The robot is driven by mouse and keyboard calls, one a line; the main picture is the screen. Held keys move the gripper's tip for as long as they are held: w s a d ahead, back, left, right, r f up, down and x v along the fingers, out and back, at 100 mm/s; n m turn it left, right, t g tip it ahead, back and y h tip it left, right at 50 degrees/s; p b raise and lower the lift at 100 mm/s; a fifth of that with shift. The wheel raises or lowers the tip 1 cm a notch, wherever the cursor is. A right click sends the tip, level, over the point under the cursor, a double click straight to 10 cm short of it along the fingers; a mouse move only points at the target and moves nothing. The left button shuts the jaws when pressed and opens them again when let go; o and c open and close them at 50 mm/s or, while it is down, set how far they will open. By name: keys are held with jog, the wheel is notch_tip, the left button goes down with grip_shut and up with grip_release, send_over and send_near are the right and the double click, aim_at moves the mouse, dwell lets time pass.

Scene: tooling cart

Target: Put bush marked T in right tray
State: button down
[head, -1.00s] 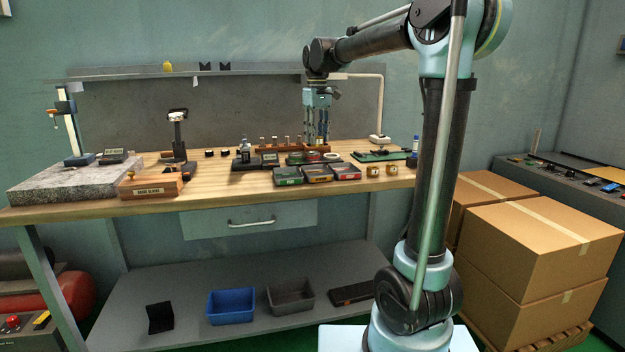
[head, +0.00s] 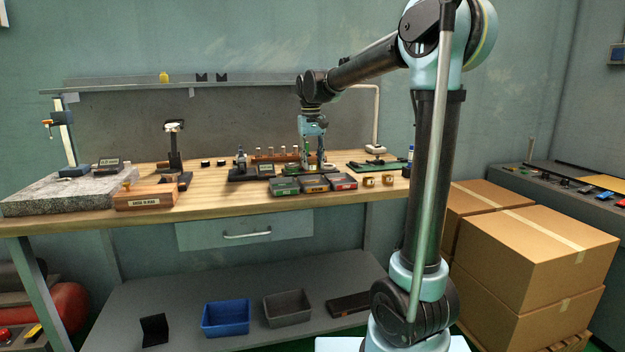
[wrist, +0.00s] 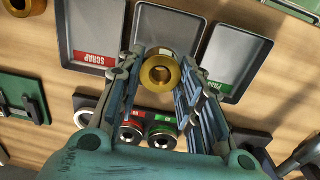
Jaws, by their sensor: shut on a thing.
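My gripper (wrist: 162,68) is shut on a brass bush (wrist: 160,74), a ring with a dark bore seen end-on in the wrist view. Any letter on it is not readable. In the head view my gripper (head: 313,166) is just behind the trays. Three small trays stand in a row: a green-labelled one (head: 284,187) at left, an orange-labelled one (head: 315,183) in the middle and a red-labelled one (head: 343,181) at right. The wrist view is turned round, with the red SCRAP tray (wrist: 98,28) at left. The held bush overlaps the middle tray's label edge there.
Two brass bushes (head: 368,181) stand right of the trays. A dark fixture with red and green round parts (wrist: 131,131) lies close to my fingers. A wooden rack with several pegs (head: 270,156) stands behind. A green board (head: 374,164) lies at right.

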jog(key=shift+f, duration=2.65)
jog(key=c, duration=1.4)
grip_release()
jog(key=shift+f, duration=0.1)
notch_tip(320, 180, up, 12)
jog(key=s+d+f+m+t, duration=0.1)
jog(key=s+d+f, duration=0.3)
jog(key=s+d, duration=0.3)
jog(key=s+d+f, duration=0.5)
jog(key=s+d, duration=0.2)
jog(key=s, duration=0.1)
jog(key=s+d+f+m, duration=0.1)
jog(key=s+d+f, duration=0.3)
jog(key=s+f, duration=0.4)
jog(key=s+d+f+m+t, duration=0.1)
jog(key=s+d+f, duration=0.2)
jog(key=s+f, duration=0.6)
notch_tip(320, 180, down, 2)
jog(key=shift+d+f, duration=0.15)
jog(key=shift+d, duration=0.2)
